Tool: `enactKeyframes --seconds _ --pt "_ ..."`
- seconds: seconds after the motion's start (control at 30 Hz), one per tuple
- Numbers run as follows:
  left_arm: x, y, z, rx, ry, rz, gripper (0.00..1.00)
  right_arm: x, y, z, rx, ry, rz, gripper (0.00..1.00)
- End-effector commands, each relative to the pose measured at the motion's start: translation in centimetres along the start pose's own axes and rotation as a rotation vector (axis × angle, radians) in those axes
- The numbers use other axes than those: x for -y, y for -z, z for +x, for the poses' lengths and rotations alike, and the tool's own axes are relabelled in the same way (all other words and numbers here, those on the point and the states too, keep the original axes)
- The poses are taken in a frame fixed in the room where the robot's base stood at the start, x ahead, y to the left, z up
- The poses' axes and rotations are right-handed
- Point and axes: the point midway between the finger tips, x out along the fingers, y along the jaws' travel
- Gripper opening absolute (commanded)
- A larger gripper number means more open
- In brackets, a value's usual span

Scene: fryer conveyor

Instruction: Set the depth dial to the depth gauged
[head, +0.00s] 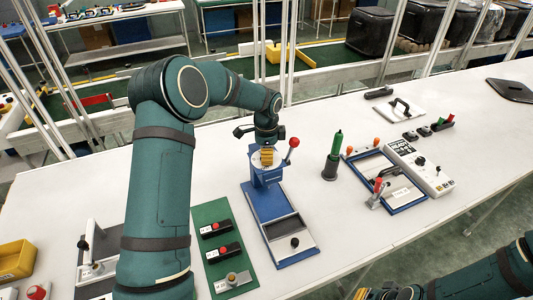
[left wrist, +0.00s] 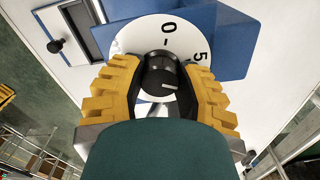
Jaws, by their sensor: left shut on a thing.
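A blue stand (head: 268,205) in the middle of the table carries a white dial disc, seen in the left wrist view (left wrist: 135,38) with the marks 0 and 5. A black knob (left wrist: 160,78) with a pale pointer line sits at its centre. My left gripper (head: 267,157) is over the top of the stand. Its yellow fingers (left wrist: 160,90) are shut around the knob from both sides. Part of the dial is hidden by the fingers and the wrist. My right gripper (head: 385,293) shows only partly at the bottom edge; its jaws are unclear.
A red-knobbed lever (head: 293,143) rises beside the stand. A green-handled tool (head: 334,150) stands upright to the right. Beyond it are a blue-framed fixture (head: 385,178) and a white control box (head: 420,168). A green mat (head: 218,275) with red-marked black blocks lies left.

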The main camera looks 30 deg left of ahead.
Motion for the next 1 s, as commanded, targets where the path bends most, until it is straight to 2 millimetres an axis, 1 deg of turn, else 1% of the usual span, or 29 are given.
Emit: enactKeyframes --seconds 0.2,0.5,0.7,1.0 --pt "0.03 -0.04 -0.07 0.000 0.000 0.180 0.00 0.16 0.05 -0.38 0.001 0.000 -0.001 0.00" --pt "0.02 -0.01 -0.04 0.001 0.000 0.349 0.00 0.28 0.11 -0.66 0.001 0.001 -0.002 0.00" --pt "0.02 0.00 -0.02 0.000 0.000 0.403 0.00 0.32 0.13 -0.74 0.001 0.001 -0.002 0.00" --pt "0.01 0.00 0.00 0.000 0.000 0.419 0.00 0.32 0.13 -0.75 0.001 0.001 -0.002 0.00"
